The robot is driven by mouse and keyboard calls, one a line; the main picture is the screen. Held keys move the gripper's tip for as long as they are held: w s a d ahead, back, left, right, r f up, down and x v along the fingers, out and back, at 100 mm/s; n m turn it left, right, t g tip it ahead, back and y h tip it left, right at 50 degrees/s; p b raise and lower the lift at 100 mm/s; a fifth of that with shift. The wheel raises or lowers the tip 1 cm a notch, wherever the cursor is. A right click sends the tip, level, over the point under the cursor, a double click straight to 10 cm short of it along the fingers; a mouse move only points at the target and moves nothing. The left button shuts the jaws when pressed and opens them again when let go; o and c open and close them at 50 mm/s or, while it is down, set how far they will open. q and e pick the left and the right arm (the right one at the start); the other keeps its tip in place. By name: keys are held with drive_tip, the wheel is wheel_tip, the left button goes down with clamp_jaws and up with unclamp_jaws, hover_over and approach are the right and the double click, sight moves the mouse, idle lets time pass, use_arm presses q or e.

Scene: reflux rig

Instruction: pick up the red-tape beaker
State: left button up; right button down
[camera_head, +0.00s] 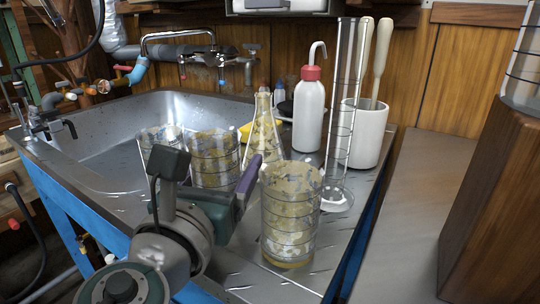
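Three clear glass beakers with gridded sides show on the sink's metal drainboard. One beaker (290,222) stands upright in front, with a yellowish band near its base. A second beaker (215,157) stands behind my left gripper, and a third beaker (150,140) is left of it, partly covered by my arm. I see no clear red tape on any of them. My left gripper (246,182) is just left of the front beaker, its purple finger close to the glass; contact is unclear. Its finger gap is hidden. My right gripper is not in view.
A conical flask (262,135), white wash bottle (309,115), tall cylinder (339,125) and white pot (366,135) with pestle-like handles stand behind the front beaker. The sink basin (105,130) is at left. The grey counter (415,210) at right is clear beside a wooden block (495,190).

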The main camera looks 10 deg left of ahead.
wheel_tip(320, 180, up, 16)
drive_tip(key=p, duration=1.5)
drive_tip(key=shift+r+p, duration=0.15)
drive_tip(key=shift+p, duration=0.15)
